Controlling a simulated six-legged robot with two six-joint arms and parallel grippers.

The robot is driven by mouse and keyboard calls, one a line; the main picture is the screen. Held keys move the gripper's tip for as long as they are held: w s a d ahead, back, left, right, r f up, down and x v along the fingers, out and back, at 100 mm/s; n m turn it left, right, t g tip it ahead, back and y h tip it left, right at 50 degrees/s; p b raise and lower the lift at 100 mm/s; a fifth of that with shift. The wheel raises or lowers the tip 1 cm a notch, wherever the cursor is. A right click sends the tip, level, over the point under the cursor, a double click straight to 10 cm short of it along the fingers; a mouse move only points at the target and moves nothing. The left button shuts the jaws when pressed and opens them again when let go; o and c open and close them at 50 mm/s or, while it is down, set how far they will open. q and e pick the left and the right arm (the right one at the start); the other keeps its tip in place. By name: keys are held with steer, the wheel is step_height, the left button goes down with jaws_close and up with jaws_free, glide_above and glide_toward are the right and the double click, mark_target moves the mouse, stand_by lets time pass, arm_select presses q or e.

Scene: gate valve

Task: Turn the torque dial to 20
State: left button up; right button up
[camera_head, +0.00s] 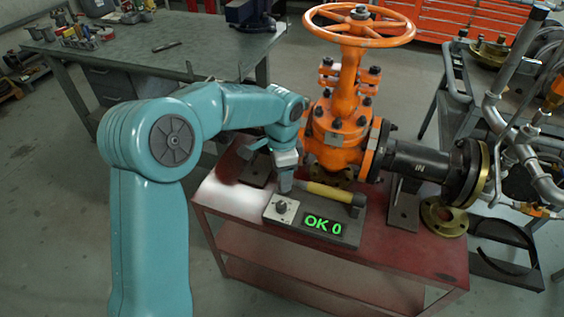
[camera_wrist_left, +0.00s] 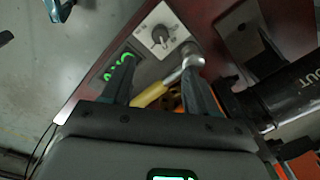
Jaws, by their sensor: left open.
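The torque dial (camera_head: 281,207) is a dark round knob on a pale square plate, at the left end of a grey box on the red cart. In the left wrist view the dial (camera_wrist_left: 160,37) shows whole, with a light pointer mark. The display (camera_head: 323,224) beside it reads "OK 0" in green. My left gripper (camera_head: 285,186) is just above and behind the dial, pointing down. In the wrist view its two fingers (camera_wrist_left: 157,72) are apart with nothing gripped, and the dial lies beyond their tips. My right gripper is not in view.
A yellow-handled tool (camera_head: 328,192) lies along the box behind the display, close to my left fingers. The orange gate valve (camera_head: 338,130) with its handwheel stands behind, joined to a black pipe (camera_head: 418,160). A brass flange (camera_head: 444,217) lies at the cart's right.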

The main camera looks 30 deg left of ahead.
arm_select(q)
step_height(320, 180, up, 3)
steer(key=shift+r, duration=0.15)
steer(key=shift+s, duration=0.1)
stand_by(0.5)
